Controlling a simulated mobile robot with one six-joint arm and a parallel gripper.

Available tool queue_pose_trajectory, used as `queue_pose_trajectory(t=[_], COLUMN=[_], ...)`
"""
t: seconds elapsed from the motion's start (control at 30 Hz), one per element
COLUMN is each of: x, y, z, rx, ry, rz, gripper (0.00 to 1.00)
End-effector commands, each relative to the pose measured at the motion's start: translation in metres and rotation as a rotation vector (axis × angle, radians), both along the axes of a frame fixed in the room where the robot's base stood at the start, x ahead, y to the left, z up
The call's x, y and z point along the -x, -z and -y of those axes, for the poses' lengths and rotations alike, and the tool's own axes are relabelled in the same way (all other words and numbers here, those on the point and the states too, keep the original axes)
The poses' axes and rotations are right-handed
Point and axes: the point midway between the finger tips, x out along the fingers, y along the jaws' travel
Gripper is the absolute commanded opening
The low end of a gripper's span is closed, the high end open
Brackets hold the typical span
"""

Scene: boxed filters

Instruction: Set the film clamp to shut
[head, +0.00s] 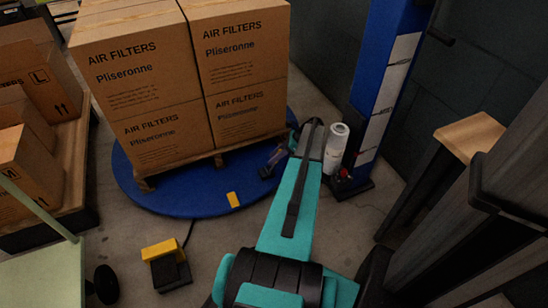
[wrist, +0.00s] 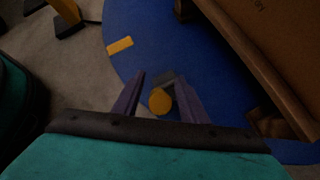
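The film clamp appears to be the small dark piece (head: 265,173) on the blue turntable's right edge, beside the pallet of boxes. In the wrist view it shows as a grey block (wrist: 165,77) with a round orange part (wrist: 160,101) in front of it. My gripper (head: 274,160) reaches down to it in the head view. In the wrist view my gripper's purple fingers (wrist: 160,80) are apart, one on each side of the orange part, with gaps showing. I cannot tell whether the fingers touch the clamp or whether the clamp is open.
The blue turntable (head: 180,203) bears a pallet of stacked filter boxes (head: 130,55). A white film roll (head: 336,140) stands by the blue mast (head: 385,70) on the right. A yellow-and-black pedal (head: 168,265) lies on the floor. A wooden-topped stand (head: 470,135) is further right.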

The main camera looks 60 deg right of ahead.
Motion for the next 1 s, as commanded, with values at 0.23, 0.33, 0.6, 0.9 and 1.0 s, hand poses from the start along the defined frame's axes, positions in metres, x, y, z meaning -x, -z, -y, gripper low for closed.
queue_pose_trajectory(t=[0.23, 0.33, 0.6, 0.9, 1.0], x=[0.0, 0.0, 0.001, 0.022, 0.03], y=[-0.004, -0.01, -0.039, -0.039, -0.04], z=[0.0, 0.0, -0.004, -0.035, -0.045], rx=[0.0, 0.001, 0.0, -0.007, -0.009], ry=[0.0, -0.001, 0.0, -0.002, 0.0], rz=[0.0, 0.0, 0.0, -0.006, -0.007], gripper=[0.39, 0.39, 0.39, 0.5, 0.71])
